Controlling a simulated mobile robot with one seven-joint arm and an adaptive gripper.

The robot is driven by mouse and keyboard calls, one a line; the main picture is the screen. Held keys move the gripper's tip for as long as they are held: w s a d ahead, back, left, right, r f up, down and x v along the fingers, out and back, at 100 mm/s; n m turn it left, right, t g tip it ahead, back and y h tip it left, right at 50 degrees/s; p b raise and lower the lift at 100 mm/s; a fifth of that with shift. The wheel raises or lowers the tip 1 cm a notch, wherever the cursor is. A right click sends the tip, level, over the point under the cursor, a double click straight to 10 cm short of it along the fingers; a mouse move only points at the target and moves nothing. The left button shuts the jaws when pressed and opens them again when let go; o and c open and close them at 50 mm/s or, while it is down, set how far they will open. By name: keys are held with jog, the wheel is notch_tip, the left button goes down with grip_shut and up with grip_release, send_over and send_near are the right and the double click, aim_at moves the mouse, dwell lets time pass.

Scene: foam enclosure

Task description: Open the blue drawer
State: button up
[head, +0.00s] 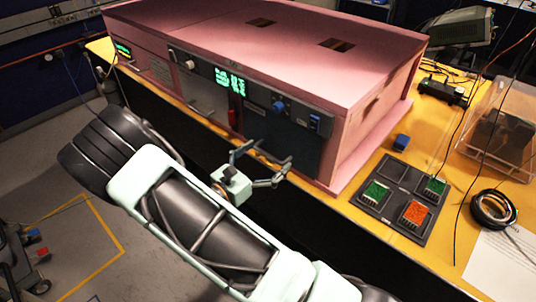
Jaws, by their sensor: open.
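The blue drawer (292,133) looks like the dark blue-grey front panel on the right part of the pink enclosure (270,40). It appears closed, flush with the front. A dark bar that may be its handle (272,155) runs along its lower edge. My gripper (267,156) is open in front of the lower part of this panel, its two fingers spread left and right. One fingertip is near the bar's left end and the other near its right. I cannot tell whether either touches it. Nothing shows between the fingers.
A grey panel (203,97) with a handle and green displays (230,80) lies left of the drawer. On the yellow table (355,210) stand a black tray (402,202) with green and orange blocks, a small blue block (401,141), a cable coil (493,208) and a clear bin (503,125).

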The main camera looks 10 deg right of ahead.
jog(key=c, duration=1.4)
jog(key=b+v, duration=0.1)
jog(key=v, duration=1.9)
jog(key=o, duration=1.4)
jog(key=shift+s, duration=0.1)
jog(key=shift+a, duration=0.15)
jog(key=v, duration=1.1)
jog(key=shift+s+a, duration=0.3)
